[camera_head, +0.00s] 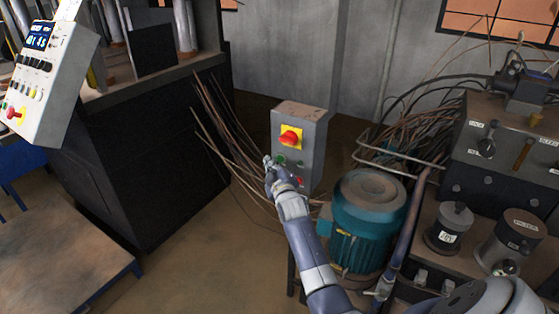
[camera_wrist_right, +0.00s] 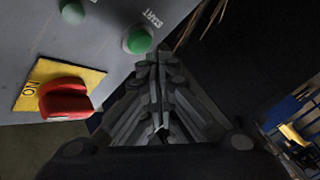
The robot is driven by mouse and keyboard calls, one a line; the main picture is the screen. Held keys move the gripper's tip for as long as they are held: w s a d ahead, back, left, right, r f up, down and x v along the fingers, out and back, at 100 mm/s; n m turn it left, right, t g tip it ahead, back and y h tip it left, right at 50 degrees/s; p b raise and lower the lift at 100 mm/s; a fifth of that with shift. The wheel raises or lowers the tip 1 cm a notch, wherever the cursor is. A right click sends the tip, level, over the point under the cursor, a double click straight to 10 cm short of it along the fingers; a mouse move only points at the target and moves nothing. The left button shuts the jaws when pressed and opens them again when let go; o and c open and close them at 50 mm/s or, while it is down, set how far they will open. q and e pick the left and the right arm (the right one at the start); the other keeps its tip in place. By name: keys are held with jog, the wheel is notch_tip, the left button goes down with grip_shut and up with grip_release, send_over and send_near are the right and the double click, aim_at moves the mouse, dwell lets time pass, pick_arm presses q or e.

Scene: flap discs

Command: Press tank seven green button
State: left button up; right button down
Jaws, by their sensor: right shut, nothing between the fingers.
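A grey control box (camera_head: 312,150) stands behind the teal motor, with a red rotary switch (camera_head: 290,137) on a yellow plate. A small green button (camera_head: 281,159) sits below the switch. In the right wrist view a green button (camera_wrist_right: 138,40) marked START is close to my shut fingertips (camera_wrist_right: 154,62); I cannot tell if they touch it. A second green button (camera_wrist_right: 72,11) and the red switch (camera_wrist_right: 65,100) also show there. My right gripper (camera_head: 268,161) is shut and empty at the box's left front edge. No tank seven label is readable. My left gripper is out of view.
The teal motor (camera_head: 368,215) stands close right of my right arm. Loose cables (camera_head: 228,140) hang left of the box. A white control panel (camera_head: 50,85) is at the far left, and a valve block (camera_head: 500,150) is at the right.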

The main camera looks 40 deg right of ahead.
jog(key=shift+w+d, duration=0.15)
jog(key=shift+d, duration=0.25)
jog(key=shift+w+d+r, duration=0.1)
jog(key=shift+w+d, duration=0.1)
jog(key=shift+d, duration=0.3)
dwell(1.0)
jog(key=shift+a, duration=0.15)
jog(key=shift+s+a+p, duration=0.3)
jog(key=shift+s+a, duration=0.1)
jog(key=shift+a, duration=0.25)
jog(key=shift+s+a+p, duration=0.3)
jog(key=shift+a, duration=0.5)
jog(key=shift+s+a+p, duration=0.35)
jog(key=shift+a, duration=0.4)
jog(key=shift+s+a+p, duration=0.3)
jog(key=shift+a, duration=0.5)
